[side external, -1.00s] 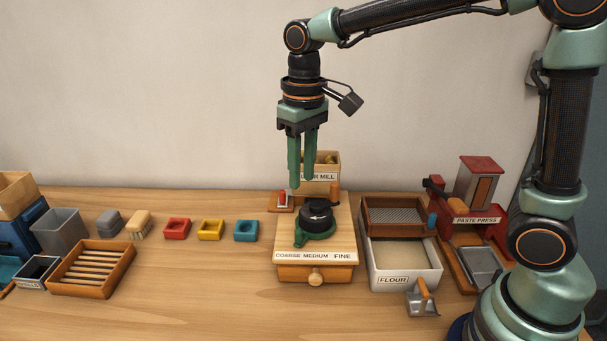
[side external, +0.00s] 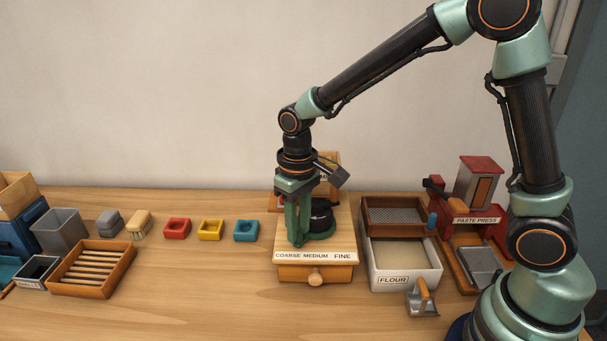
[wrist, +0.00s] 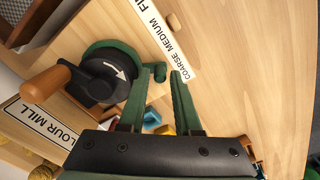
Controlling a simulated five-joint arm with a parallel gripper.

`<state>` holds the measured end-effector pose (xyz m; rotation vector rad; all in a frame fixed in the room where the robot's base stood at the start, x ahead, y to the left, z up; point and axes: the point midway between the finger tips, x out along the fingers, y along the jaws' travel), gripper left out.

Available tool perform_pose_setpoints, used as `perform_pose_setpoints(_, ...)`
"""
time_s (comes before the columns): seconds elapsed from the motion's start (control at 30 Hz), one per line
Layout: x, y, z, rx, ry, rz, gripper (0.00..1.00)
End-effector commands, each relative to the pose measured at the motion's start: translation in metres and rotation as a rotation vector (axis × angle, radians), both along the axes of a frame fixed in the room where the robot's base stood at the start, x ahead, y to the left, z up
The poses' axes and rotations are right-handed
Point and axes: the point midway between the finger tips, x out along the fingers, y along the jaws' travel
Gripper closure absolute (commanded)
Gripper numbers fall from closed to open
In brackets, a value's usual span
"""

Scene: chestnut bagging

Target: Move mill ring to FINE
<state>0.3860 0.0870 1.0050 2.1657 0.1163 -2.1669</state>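The mill ring is a dark green disc with a lug, under a black hub, on the wooden flour mill. It shows in the side view (side external: 322,236) and in the wrist view (wrist: 97,48). The lug (wrist: 159,72) is on the COARSE side of the label strip (wrist: 166,42). The strip also shows on the mill's front in the side view (side external: 313,256). My gripper (side external: 299,242) points down at the ring's left front. In the wrist view its fingers (wrist: 163,74) are apart, with the lug between the tips and a visible gap at the right finger.
The mill's wooden crank handle (wrist: 45,83) sticks out beside the hub. Right of the mill stand a sieve (side external: 396,215), the FLOUR bin (side external: 394,281) and the paste press (side external: 478,212).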

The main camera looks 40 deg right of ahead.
Motion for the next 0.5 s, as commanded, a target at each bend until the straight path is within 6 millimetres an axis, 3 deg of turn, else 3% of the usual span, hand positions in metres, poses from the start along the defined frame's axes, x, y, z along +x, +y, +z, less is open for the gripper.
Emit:
perform_pose_setpoints(0.33, -0.0001, 0.0, -0.0041, 0.0, 0.0, 0.0, 0.68)
perform_pose_setpoints(0.4, -0.0001, 0.0, -0.004, 0.0, 0.0, 0.0, 0.95)
perform_pose_setpoints(0.43, -0.0001, 0.0, -0.004, 0.0, 0.0, 0.0, 1.0)
perform_pose_setpoints(0.5, -0.0001, 0.0, -0.0039, 0.0, 0.0, 0.0, 1.0)
